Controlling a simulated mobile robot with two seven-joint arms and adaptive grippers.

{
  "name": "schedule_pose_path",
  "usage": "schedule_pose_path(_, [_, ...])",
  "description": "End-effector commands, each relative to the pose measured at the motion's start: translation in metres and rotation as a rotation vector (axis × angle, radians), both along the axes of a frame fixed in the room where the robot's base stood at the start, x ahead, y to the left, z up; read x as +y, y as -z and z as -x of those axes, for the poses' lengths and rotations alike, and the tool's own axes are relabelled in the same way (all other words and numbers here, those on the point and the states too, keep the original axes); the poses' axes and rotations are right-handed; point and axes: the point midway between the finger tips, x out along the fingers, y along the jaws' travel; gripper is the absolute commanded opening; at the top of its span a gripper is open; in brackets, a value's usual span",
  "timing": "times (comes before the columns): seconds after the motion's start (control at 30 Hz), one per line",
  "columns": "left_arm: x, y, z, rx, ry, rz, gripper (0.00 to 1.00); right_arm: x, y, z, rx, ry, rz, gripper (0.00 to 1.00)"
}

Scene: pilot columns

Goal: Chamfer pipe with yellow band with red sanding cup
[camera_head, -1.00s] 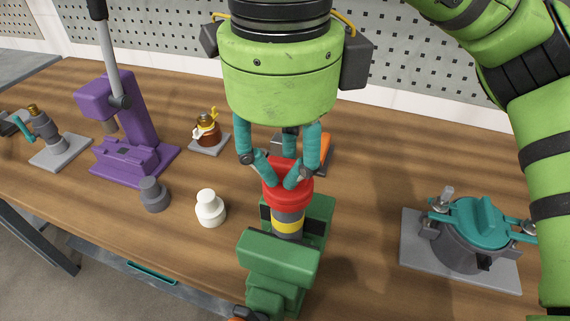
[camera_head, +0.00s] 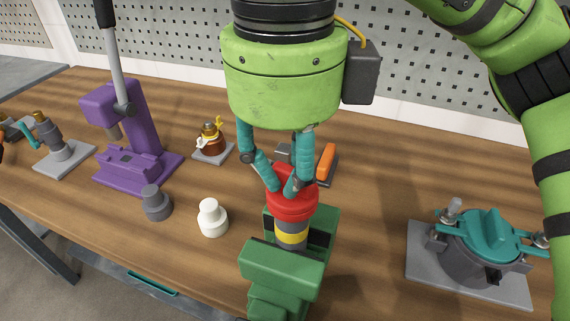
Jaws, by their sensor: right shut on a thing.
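The red sanding cup (camera_head: 292,204) sits over the top end of the pipe with the yellow band (camera_head: 291,233). The pipe is grey and stands upright in the green vise (camera_head: 282,264), between its jaws. My right gripper (camera_head: 288,184), with teal fingers, comes down from above and is shut on the red cup's upper part. The cup hides the pipe's top rim, and the vise hides its lower end. My left gripper is not clearly seen.
A white cup (camera_head: 212,219) and a grey cup (camera_head: 156,204) stand left of the vise. A purple press (camera_head: 135,150) is further left. A teal-lidded grey pot (camera_head: 480,245) is at the right. An orange-handled object (camera_head: 326,162) lies behind the gripper.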

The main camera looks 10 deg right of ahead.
Motion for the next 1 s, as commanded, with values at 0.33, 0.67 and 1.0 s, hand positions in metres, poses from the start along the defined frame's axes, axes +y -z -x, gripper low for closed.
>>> schedule_pose_path(0.33, [0.0,-0.005,0.0,0.0,0.0,0.0,0.4,-0.001,0.0,0.002,0.0,-0.234,0.001,0.0])
schedule_pose_path(0.67, [0.0,-0.016,0.0,0.0,0.0,0.0,0.4,-0.003,-0.002,0.003,0.001,-0.456,0.001,0.0])
schedule_pose_path(1.0, [0.0,-0.017,0.0,0.0,0.0,0.0,0.4,-0.004,0.0,0.004,0.0,-0.566,0.002,0.0])
